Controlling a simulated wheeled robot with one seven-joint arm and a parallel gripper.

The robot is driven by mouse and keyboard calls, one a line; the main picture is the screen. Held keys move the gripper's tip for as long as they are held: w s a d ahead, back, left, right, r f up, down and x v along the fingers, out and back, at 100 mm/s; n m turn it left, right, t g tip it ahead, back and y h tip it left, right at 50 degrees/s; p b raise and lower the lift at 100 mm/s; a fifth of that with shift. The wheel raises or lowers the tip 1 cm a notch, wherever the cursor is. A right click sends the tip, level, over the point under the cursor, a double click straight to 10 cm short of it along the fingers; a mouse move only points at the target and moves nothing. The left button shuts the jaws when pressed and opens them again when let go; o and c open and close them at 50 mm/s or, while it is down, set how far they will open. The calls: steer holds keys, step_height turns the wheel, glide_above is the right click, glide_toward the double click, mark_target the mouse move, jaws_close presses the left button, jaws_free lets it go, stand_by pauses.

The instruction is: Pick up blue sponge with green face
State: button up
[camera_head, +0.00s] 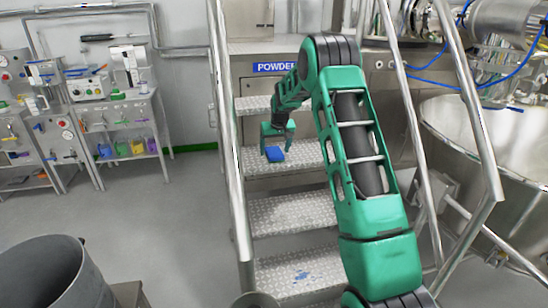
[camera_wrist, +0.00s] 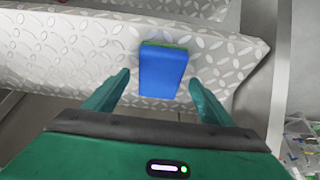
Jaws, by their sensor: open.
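The blue sponge (camera_head: 274,154) lies on a metal stair tread. In the wrist view it is a blue block (camera_wrist: 162,72) with a thin green strip along its far edge. My gripper (camera_head: 276,145) is over the tread at the sponge. In the wrist view my gripper (camera_wrist: 160,82) is open, with one finger on each side of the sponge's near end. Gaps show between both fingers and the sponge. How high the fingertips are above the tread is hard to tell.
The patterned stair treads (camera_head: 292,213) rise between metal handrails (camera_head: 229,130). A large steel vessel (camera_head: 490,140) stands at the right. A grey drum (camera_head: 55,275) stands at the lower left. Shelves with coloured containers (camera_head: 128,145) line the left wall. The floor between is clear.

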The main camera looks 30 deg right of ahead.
mark_target(273, 149)
steer(key=shift+w+f, duration=0.1)
steer(key=shift+f, duration=0.25)
steer(key=shift+f, duration=0.25)
stand_by(0.3)
steer(key=c, duration=1.2)
steer(key=shift+d+r, duration=0.1)
steer(key=shift+r, duration=0.05)
step_height(273, 149, up, 4)
steer(key=shift+w+r, duration=0.1)
steer(key=s+a+r, duration=0.1)
steer(key=a+r, duration=0.1)
steer(key=a, duration=0.1)
steer(key=s+a+r, duration=0.1)
steer(key=a+r, duration=0.1)
steer(key=a, duration=0.2)
steer(key=s+a+r, duration=0.1)
steer(key=a+r, duration=0.2)
steer(key=a, duration=0.1)
steer(key=shift+s+a, duration=0.1)
steer(key=shift+a, duration=0.05)
